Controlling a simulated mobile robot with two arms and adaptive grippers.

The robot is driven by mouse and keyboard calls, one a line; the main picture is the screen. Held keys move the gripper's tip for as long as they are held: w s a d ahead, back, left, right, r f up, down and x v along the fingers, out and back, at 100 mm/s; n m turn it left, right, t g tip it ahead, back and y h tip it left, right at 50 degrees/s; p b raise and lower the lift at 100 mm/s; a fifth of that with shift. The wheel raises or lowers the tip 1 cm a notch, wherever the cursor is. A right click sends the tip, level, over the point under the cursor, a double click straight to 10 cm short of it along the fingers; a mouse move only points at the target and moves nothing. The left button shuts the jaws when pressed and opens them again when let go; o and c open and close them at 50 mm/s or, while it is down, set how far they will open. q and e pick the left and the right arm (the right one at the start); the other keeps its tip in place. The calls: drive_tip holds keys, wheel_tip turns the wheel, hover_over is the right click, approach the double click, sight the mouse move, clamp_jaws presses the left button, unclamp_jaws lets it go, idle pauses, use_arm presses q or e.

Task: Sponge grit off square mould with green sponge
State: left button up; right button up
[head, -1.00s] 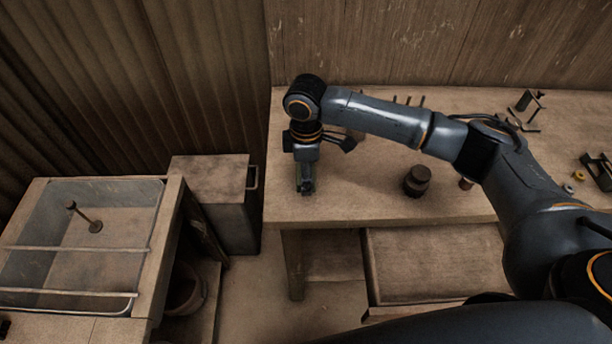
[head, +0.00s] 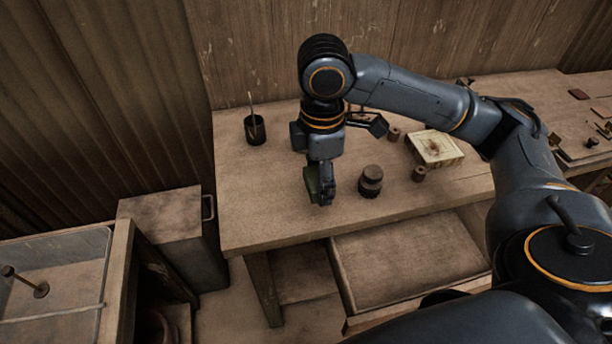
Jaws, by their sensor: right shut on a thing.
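My right gripper (head: 324,198) is shut on the green sponge (head: 312,181), over the front left part of the workbench. The fingers hide part of the sponge. A pale square block (head: 434,146) with a brown, gritty-looking patch on top lies further right on the bench, partly behind my right forearm. It looks like the square mould. The sponge is apart from it, to its left. My left gripper is not in view.
A dark jar (head: 371,181) stands just right of the gripper, with small brown cylinders (head: 418,174) beyond it. A dark cup with a stick (head: 255,129) stands at the back left. The workbench (head: 262,205) is clear at its front left.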

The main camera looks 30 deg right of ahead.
drive_tip(key=o, duration=0.3)
drive_tip(key=c, duration=0.4)
